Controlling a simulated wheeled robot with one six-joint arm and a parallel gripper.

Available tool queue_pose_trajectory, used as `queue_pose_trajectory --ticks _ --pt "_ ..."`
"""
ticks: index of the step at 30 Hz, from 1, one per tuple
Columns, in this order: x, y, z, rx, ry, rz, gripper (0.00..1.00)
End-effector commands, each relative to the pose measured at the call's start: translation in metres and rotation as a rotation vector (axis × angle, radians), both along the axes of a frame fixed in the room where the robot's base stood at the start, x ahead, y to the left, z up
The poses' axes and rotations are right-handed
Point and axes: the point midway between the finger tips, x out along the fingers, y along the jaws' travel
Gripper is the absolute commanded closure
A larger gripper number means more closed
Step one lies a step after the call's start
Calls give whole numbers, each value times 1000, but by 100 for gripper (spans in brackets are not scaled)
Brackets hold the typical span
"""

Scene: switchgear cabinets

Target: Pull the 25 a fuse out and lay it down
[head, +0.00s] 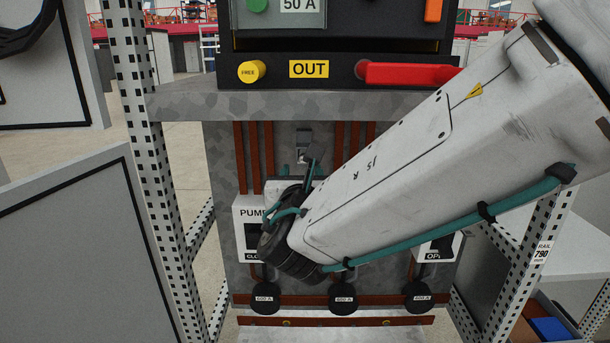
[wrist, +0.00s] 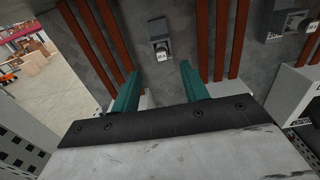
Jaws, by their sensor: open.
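A small fuse (wrist: 160,45) with a dark body and a white label sits upright in its holder on the grey panel. The label is too small to read surely. In the head view a fuse holder (head: 303,143) shows just above my gripper (head: 312,168). In the wrist view my gripper (wrist: 159,70) has its two teal fingers apart, with nothing between them. The fuse is seen beyond the fingertips, roughly centred between them. My arm covers much of the panel in the head view.
Red-brown busbars (head: 255,155) run down both sides of the fuse. Another dark fitting (wrist: 290,22) is at the right. A PUMP switch box (head: 246,212) stands below left. A red handle (head: 408,74) juts out above. Perforated posts (head: 140,100) flank the panel.

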Motion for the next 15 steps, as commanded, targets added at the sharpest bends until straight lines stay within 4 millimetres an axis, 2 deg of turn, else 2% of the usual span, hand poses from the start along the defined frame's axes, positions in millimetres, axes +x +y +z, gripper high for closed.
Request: queue_pose_trajectory --ticks 9,15 --pt "49 -4 0 2 0 -6 55" --pt "68 -4 0 2 1 -4 55"
